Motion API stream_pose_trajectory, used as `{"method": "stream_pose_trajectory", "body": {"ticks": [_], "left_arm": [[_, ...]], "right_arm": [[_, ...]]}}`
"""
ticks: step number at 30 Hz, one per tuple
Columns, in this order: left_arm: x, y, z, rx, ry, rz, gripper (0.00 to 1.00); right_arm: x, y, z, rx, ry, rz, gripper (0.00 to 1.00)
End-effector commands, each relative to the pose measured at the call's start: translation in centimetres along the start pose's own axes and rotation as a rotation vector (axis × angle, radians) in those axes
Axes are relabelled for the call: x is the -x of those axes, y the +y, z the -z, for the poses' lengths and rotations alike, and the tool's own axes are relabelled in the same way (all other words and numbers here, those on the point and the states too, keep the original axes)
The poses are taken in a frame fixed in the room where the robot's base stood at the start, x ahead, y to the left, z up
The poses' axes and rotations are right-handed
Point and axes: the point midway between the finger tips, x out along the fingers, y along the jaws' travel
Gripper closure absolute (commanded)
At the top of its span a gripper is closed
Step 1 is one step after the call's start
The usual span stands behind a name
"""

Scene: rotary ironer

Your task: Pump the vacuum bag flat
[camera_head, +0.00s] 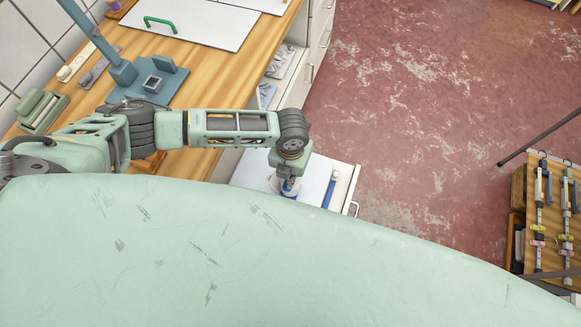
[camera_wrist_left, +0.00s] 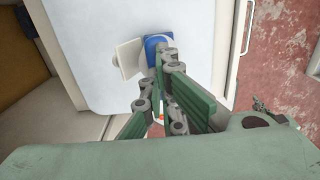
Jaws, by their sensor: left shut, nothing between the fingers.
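My left gripper (camera_head: 290,188) points down over an open drawer with a pale, flat surface (camera_head: 318,172) in it. Its fingers also show in the left wrist view (camera_wrist_left: 164,65), shut with nothing between them. A blue block (camera_wrist_left: 155,45) is close by the fingertips, partly hidden behind them; I cannot tell whether they touch it. A small white plate (camera_wrist_left: 130,58) is beside the block. The pale surface (camera_wrist_left: 100,35) fills the space around them; I cannot tell whether it is the vacuum bag. A blue bar (camera_head: 329,192) shows near the drawer's right side. My right gripper is not in view.
The drawer's white front (camera_head: 345,188) stands out from the wooden counter (camera_head: 205,90). On the counter are a blue-grey stand (camera_head: 150,85) and a white board with a green handle (camera_head: 160,25). A wooden rack (camera_head: 550,220) stands at right. The red floor between is clear.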

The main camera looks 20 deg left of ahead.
Motion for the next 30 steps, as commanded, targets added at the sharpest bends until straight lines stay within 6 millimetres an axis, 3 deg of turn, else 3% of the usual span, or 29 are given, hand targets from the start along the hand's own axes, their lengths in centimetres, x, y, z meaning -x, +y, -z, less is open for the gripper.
{"method": "stream_pose_trajectory", "body": {"ticks": [8,30], "left_arm": [[0.3,0.1,0.1,0.0,0.002,-0.001,1.0],[4.1,0.1,0.1,0.0,0.001,-0.001,1.0]], "right_arm": [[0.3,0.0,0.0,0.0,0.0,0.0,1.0],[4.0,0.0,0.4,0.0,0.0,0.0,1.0]]}}
